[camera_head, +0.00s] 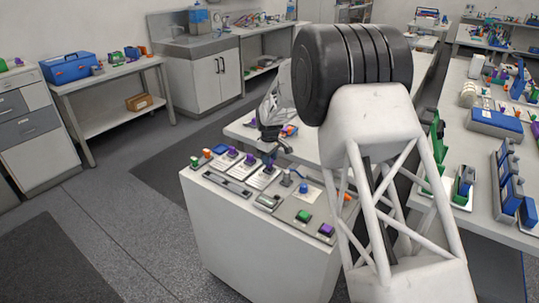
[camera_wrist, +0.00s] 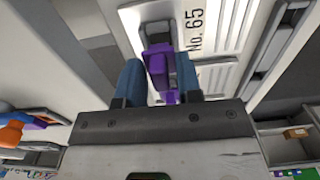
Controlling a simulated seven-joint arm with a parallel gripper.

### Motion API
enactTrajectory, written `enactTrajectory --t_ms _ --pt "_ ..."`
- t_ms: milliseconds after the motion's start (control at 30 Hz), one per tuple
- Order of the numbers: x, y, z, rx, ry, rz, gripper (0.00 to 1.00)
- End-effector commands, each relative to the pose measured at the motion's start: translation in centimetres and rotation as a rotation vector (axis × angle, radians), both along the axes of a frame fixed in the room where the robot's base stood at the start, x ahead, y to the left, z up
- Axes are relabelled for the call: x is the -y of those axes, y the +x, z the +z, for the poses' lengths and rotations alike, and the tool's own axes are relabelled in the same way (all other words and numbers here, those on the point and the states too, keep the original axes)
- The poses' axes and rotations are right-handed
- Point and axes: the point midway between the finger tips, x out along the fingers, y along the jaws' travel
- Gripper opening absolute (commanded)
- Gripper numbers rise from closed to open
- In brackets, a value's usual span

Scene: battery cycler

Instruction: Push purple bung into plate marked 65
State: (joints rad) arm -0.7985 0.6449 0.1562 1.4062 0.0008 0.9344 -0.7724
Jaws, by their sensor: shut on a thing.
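My gripper (camera_wrist: 158,75) has its two blue fingers on either side of a purple bung (camera_wrist: 157,66), shut on it. The bung lies over the white plate marked No. 65 (camera_wrist: 198,62), beside its printed number. A grey part of the plate shows just beyond the bung; I cannot tell how deep the bung sits. More purple shows low between the fingers. In the head view my gripper (camera_head: 270,158) is small and low over the white bench, and the bung in it cannot be made out clearly.
The white bench (camera_head: 262,245) carries several plates in a row. Other purple bungs (camera_head: 232,152) stand to the left. A green block (camera_head: 304,216) and a purple block (camera_head: 326,230) sit at the near right. An orange-topped item (camera_wrist: 10,133) is at the wrist view's left edge.

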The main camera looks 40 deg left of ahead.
Motion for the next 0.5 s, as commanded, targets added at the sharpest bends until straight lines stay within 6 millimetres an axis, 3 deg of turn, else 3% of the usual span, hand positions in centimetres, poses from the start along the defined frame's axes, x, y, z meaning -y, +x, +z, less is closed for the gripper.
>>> enactTrajectory --t_ms 500 --pt "0.0 0.0 -2.1 0.0 0.0 0.0 0.11"
